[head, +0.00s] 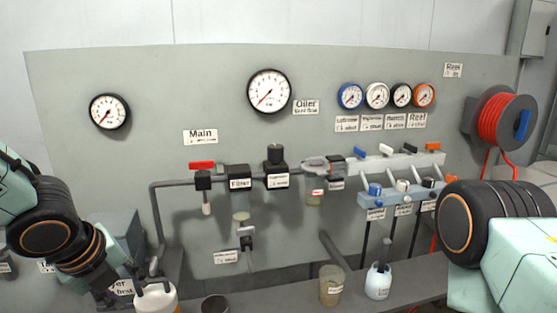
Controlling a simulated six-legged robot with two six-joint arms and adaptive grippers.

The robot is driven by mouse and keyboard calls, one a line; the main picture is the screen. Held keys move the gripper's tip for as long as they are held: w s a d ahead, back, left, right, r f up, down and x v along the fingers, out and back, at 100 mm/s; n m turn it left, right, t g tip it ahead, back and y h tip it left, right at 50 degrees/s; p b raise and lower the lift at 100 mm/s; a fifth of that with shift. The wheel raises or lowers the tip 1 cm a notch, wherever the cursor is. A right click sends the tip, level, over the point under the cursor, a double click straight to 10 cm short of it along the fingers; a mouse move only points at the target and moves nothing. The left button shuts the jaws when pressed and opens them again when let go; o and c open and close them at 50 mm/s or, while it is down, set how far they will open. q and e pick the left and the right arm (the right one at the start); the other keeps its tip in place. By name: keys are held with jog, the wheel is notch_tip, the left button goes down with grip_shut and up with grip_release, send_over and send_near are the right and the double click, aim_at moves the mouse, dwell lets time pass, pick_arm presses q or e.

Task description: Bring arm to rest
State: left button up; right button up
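My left arm comes in from the left and slopes down to my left gripper (138,284), low in the view beside a white container (158,300). Its fingers are small, dark and partly cut off by the lower edge, so I cannot tell whether they are open or whether they touch the container. My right arm shows at the right edge as a black joint and a pale green link. Its gripper is out of view.
A grey panel (200,75) carries several gauges, a red-handled main valve (202,165), a filter (239,184) and pipes. A red hose reel (500,118) hangs at the right. A beige cup (332,288), a white bottle (378,283) and a dark cup (215,305) stand on a ledge.

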pick_arm(q)
jog(key=d+f+n+h, duration=0.3)
jog(key=d+n, duration=0.3)
jog(key=n, duration=0.5)
jog(key=s+f+n, duration=0.3)
jog(key=f+n, duration=0.6)
jog(key=n, duration=0.1)
jog(key=s+a+f+n+g+y, duration=0.1)
jog(key=s+f+n+g, duration=0.1)
jog(key=s+f, duration=0.6)
jog(key=s+a+f+n+g+y, duration=0.1)
jog(key=s+f, duration=0.7)
jog(key=s, duration=0.8)
jog(key=n+g+y, duration=0.1)
jog(key=n+g, duration=0.1)
jog(key=shift+a+f+n, duration=0.35)
jog(key=shift+n, duration=0.05)
